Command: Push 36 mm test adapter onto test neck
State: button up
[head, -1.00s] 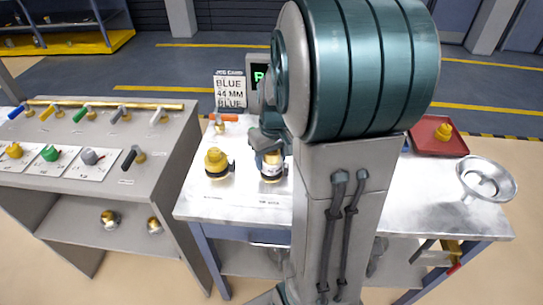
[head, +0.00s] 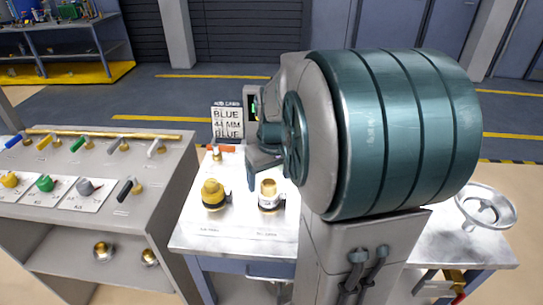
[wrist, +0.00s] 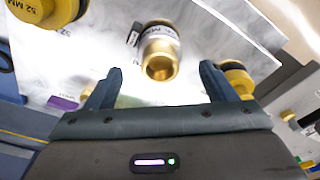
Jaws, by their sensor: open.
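The test adapter (head: 268,188), a brass cylinder with a white label band, stands upright on the dark-collared test neck (head: 270,204) on the bench. Whether it is fully seated cannot be told. In the wrist view the adapter (wrist: 160,52) shows its open brass end and lies beyond the fingertips, roughly midway between them. My gripper (wrist: 160,84) is open and empty, with a finger at each side. In the head view my gripper (head: 262,168) is just above and left of the adapter, partly hidden by my arm.
A yellow-capped neck (head: 213,195) stands left of the adapter. Behind are a red-handled valve (head: 223,149) and a card reading BLUE 44 MM BLUE (head: 228,124). A metal bowl (head: 486,208) is at the right. A grey stand (head: 95,200) with several valves is at the left.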

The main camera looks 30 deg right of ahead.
aim_at(271, 187)
notch_tip(271, 187, up, 8)
jog(key=s, duration=0.1)
jog(key=shift+a+r, duration=0.1)
dwell(0.5)
